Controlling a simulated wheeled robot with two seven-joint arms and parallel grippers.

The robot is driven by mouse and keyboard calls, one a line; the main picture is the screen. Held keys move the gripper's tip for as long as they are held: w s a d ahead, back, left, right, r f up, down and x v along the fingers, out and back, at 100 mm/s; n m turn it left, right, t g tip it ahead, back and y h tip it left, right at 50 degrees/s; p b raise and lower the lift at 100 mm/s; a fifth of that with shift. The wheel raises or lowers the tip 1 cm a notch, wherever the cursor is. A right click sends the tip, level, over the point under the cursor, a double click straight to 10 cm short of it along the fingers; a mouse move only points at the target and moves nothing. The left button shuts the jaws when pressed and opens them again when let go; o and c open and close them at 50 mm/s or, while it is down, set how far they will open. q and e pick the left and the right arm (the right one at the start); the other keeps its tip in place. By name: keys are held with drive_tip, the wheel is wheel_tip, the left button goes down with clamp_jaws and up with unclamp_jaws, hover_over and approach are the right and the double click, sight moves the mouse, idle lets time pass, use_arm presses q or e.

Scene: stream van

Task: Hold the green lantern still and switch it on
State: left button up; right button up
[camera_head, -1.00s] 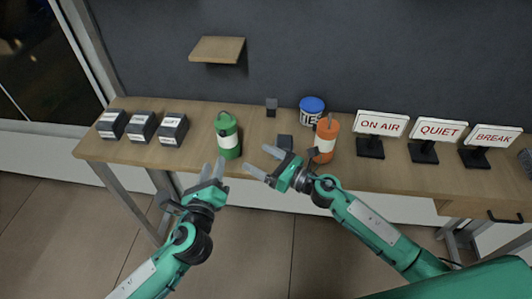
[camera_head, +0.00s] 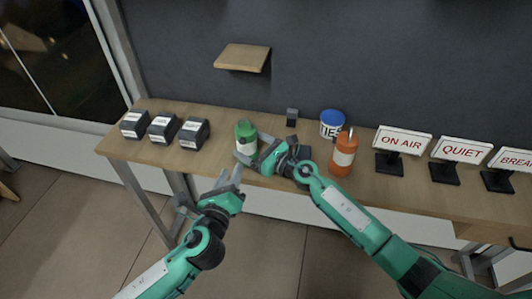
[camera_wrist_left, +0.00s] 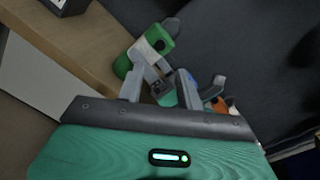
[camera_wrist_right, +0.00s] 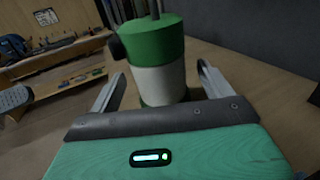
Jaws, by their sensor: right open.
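The green lantern (camera_head: 246,131), green with a white band, stands upright on the desk. It also shows in the left wrist view (camera_wrist_left: 128,66) and the right wrist view (camera_wrist_right: 157,42). A dark knob (camera_wrist_right: 117,47) sticks out of its green upper part. My right gripper (camera_head: 256,150) is open, with a finger on each side of the lantern; contact is not visible. My left gripper (camera_head: 230,176) is below and left of the lantern, in front of the desk edge. Its fingers are apart with a gap between them, and it is empty.
An orange lantern (camera_head: 344,152) and a blue-lidded tub (camera_head: 332,124) stand to the right. Several dark labelled boxes (camera_head: 163,127) are at the left. Lit-style signs (camera_head: 402,142) stand at the right. A small wooden shelf (camera_head: 242,57) is on the wall above.

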drive_tip(key=shift+x, duration=1.15)
drive_tip(key=c, duration=1.2)
use_arm(q)
clamp_jaws()
